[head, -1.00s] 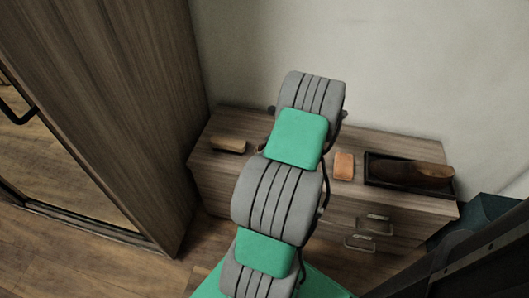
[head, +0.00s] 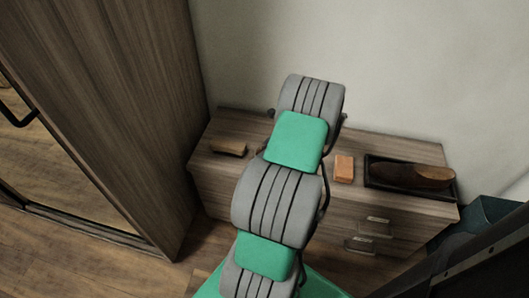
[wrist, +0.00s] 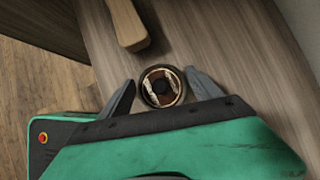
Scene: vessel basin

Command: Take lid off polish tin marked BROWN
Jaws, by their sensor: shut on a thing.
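A small round tin (wrist: 161,87) shows in the wrist view, with a dark rim and a brown and pale top. Its marking is too small to read. My gripper (wrist: 160,79) has one finger on each side of it and is shut on it. I cannot tell whether the fingers bear on the lid or the body, as lid and body do not show apart. In the head view my arm hides the tin and the gripper.
A wooden brush (head: 229,149) lies left on the cabinet top (head: 270,125); its handle shows above the tin in the wrist view (wrist: 126,24). An orange block (head: 344,168) and a black tray (head: 378,184) with a brown shoe (head: 405,176) are to the right. A tall wardrobe stands left.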

